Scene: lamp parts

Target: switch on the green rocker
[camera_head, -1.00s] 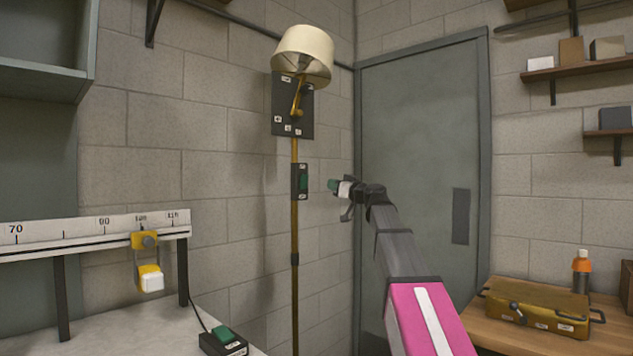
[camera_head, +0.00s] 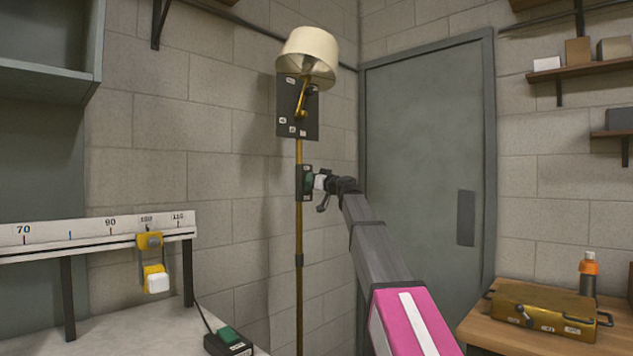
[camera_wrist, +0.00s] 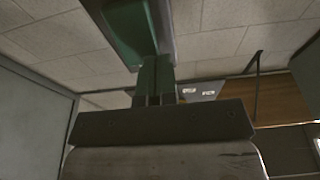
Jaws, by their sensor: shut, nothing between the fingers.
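A dark switch housing with a green rocker (camera_wrist: 124,32) is fixed on the brass lamp pole (camera_head: 299,225); in the head view the housing (camera_head: 301,184) is partly covered by my gripper. My gripper (camera_head: 311,182) is shut and empty, its greenish fingertips at the front of the rocker. In the wrist view the closed fingers (camera_wrist: 154,78) reach up to the rocker's lower end and seem to meet it; I cannot tell whether they press it. The rocker's tilt is not clear. The lampshade (camera_head: 309,55) looks unlit.
A second dark box with a green rocker (camera_head: 229,334) lies on the pale table at lower left, beside a ruled beam (camera_head: 75,233) with a yellow hanger. A grey door is behind my arm.

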